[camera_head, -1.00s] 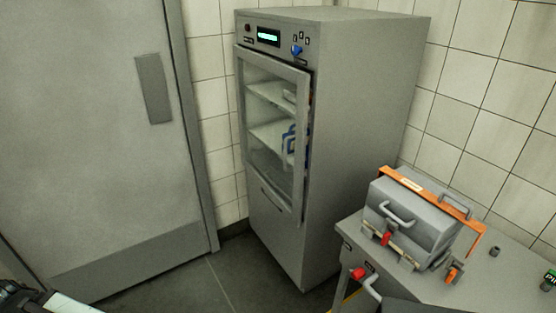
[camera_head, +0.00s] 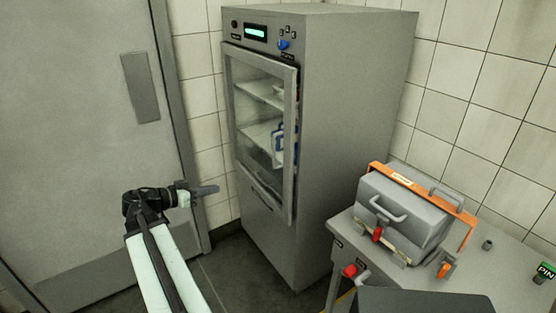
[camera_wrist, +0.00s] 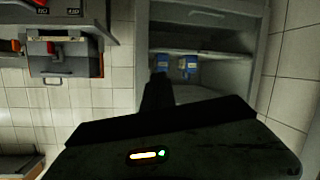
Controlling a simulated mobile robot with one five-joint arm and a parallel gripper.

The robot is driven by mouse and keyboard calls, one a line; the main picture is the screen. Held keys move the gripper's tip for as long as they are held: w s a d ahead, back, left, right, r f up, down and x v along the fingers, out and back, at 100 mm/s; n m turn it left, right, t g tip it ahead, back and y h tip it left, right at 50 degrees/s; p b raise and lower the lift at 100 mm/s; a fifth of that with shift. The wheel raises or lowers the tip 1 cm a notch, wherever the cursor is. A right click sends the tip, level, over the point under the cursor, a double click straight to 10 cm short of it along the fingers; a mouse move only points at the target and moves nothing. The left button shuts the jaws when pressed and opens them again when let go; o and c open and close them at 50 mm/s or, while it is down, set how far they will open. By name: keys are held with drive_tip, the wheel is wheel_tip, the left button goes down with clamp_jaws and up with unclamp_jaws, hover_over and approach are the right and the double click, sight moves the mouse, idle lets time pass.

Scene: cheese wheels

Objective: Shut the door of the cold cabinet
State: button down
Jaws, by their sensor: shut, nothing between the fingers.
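The cold cabinet (camera_head: 350,110) is a tall grey unit in the head view. Its glass-fronted door (camera_head: 262,192) stands slightly ajar, with a dark gap along its right edge. Shelves and a blue-and-white item (camera_head: 278,140) show behind the glass. My gripper (camera_head: 216,189) is shut and empty, to the left of the door's lower part in the picture; it does not visibly touch the door. In the wrist view my dark fingers (camera_wrist: 157,92) point toward the cabinet (camera_wrist: 215,75), where a shelf and blue items show.
A grey bench (camera_head: 340,228) at the right holds a grey lidded box (camera_head: 400,215) with an orange frame. A large grey door (camera_head: 80,120) fills the left. Dark floor (camera_head: 235,270) lies clear before the cabinet.

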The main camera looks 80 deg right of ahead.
sight(289, 153)
drive_tip(key=s+d+r+m+g, duration=0.1)
drive_tip(key=s+d+r, duration=0.1)
drive_tip(key=s+d, duration=0.2)
drive_tip(key=s+d+r+m+g, duration=0.1)
drive_tip(key=s+d, duration=0.4)
drive_tip(key=s, duration=0.5)
drive_tip(key=s+d+r+m+g, duration=0.2)
drive_tip(key=s+d+r+m, duration=0.1)
drive_tip(key=s+d, duration=0.2)
drive_tip(key=shift+s+r+h, duration=0.2)
drive_tip(key=shift+s+h, duration=0.1)
drive_tip(key=shift+s, duration=0.95)
